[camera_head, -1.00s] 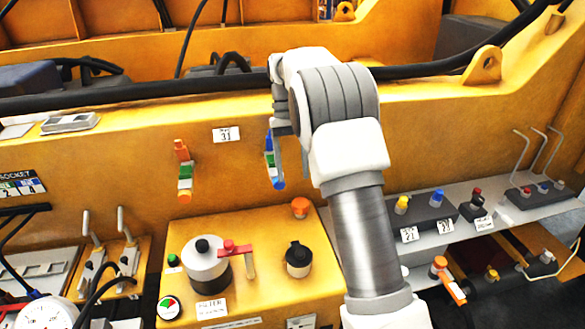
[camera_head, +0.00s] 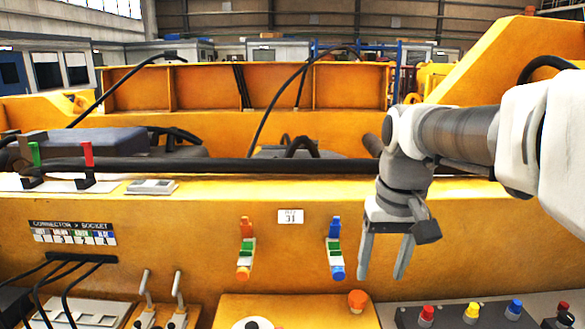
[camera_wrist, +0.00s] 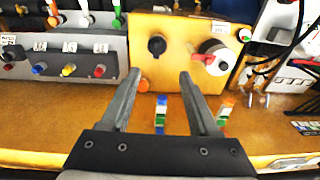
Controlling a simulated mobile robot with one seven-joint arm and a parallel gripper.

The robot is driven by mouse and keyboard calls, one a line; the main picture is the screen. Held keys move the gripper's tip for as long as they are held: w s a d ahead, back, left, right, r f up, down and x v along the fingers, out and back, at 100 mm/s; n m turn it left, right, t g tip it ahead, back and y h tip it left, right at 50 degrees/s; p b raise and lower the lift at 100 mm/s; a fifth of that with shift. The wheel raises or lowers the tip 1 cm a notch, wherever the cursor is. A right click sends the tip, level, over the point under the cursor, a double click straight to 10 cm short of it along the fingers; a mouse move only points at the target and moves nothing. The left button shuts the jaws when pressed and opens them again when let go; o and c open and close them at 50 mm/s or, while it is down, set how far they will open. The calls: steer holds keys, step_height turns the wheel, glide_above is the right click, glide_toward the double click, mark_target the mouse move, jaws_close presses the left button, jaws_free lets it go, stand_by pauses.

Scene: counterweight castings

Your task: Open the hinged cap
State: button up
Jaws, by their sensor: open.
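A round black cap (camera_wrist: 157,46) with a small tab stands on the yellow box (camera_wrist: 182,30) in the wrist view; it looks closed. In the head view only the top of the yellow box (camera_head: 290,307) shows, and the black cap is below the frame. My gripper (camera_head: 381,277) is open and empty, pointing down in front of the yellow wall, right of the blue-and-green clip. In the wrist view my gripper (camera_wrist: 160,75) has its fingers spread, with the cap beyond the tips and apart from them.
A white canister with a red handle (camera_wrist: 213,58) stands beside the cap, and an orange knob (camera_head: 357,300) is near the box's edge. Two coloured clips, one orange-topped (camera_head: 245,250) and one blue-topped (camera_head: 335,250), hang on the wall. A grey button panel (camera_head: 470,314) lies right.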

steer(key=s+f+t, duration=0.4)
steer(key=s, duration=0.9)
step_height(320, 180, down, 18)
steer(key=w+n+g+h+b, duration=0.3)
steer(key=n+g+h+b, duration=0.2)
steer(key=n+h+b, duration=0.45)
steer(key=w+a+f+n+t+h+b, duration=0.55)
steer(key=w+a+f+n+t, duration=0.4)
steer(key=n, duration=0.65)
steer(key=shift+n+t+y, duration=0.25)
steer(key=shift+t+y, duration=0.15)
steer(key=shift+t, duration=0.45)
steer(key=x, duration=1.5)
steer(key=shift+s+d+f, duration=0.1)
steer(key=shift+s+f, duration=0.05)
steer(key=shift+c, duration=0.4)
jaws_close()
